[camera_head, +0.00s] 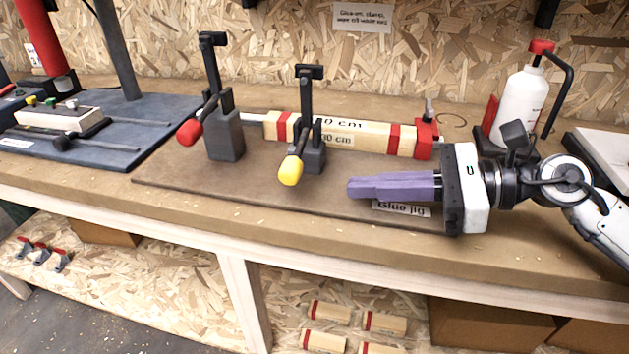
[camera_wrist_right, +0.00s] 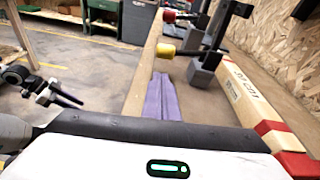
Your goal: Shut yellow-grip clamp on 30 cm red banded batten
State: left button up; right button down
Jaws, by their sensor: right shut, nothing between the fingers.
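The yellow-grip clamp (camera_head: 309,108) stands at the front of the batten with its black bar raised upright. Its yellow grip (camera_head: 291,171) slants down toward the front and also shows in the right wrist view (camera_wrist_right: 165,50). The 30 cm red banded batten (camera_head: 347,140) lies along the jig behind the clamp; it shows in the wrist view too (camera_wrist_right: 248,92). My right gripper (camera_head: 350,187), with purple fingers, is shut and empty, right of the yellow grip and apart from it. What looks like my left gripper (camera_wrist_right: 55,93) is dark and small at the left of the wrist view.
A red-grip clamp (camera_head: 222,125), also with its bar raised, stands left of the yellow one. A red end block (camera_head: 425,145) sits at the batten's right end. A glue bottle (camera_head: 522,105) stands behind my right wrist. The brown jig board (camera_head: 190,176) is bare at the front left.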

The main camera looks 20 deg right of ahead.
aim_at(317, 205)
jog(key=p+x, duration=0.1)
jog(key=x, duration=0.5)
jog(key=shift+w+a, duration=0.2)
jog(key=shift+w+a+f+p, duration=0.2)
jog(key=shift+w+a+p, duration=0.15)
jog(key=shift+a, duration=0.2)
